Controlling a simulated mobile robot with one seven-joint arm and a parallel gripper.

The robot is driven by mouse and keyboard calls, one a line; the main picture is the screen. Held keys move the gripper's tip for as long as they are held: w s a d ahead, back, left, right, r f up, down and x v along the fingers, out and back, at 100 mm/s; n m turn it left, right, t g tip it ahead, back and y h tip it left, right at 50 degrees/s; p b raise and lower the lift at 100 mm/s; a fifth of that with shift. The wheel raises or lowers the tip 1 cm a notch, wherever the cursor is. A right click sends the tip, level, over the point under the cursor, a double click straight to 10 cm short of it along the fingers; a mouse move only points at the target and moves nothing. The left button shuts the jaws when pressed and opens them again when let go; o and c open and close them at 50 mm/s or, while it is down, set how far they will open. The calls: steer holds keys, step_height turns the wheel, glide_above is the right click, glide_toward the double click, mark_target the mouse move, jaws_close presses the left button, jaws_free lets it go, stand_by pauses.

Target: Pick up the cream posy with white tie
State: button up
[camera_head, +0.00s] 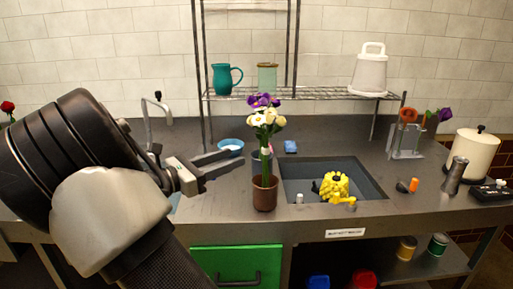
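The cream posy (266,118) stands upright in a brown pot (264,194) near the counter's front edge, with a white tie (265,153) around its green stems. Purple flowers (262,100) show just above and behind its cream heads; I cannot tell whether they are a separate bunch. My gripper (238,157) is left of the stems, at about tie height in the picture. Its two fingers point right with a gap between them, and nothing shows between them. It appears apart from the posy, though the depth between them is unclear.
A sink (290,186) with yellow flowers (334,187) lies right of the pot. A dark blue-grey cup (256,164) and a blue bowl (231,145) stand behind. A wire shelf (320,93) holds a teal jug (225,79). A faucet (149,128) stands beyond my arm.

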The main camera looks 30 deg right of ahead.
mark_target(266, 159)
steer(key=d+b, duration=0.3)
steer(key=d, duration=1.4)
steer(key=shift+w, duration=0.3)
steer(key=shift+a, duration=0.1)
jaws_close()
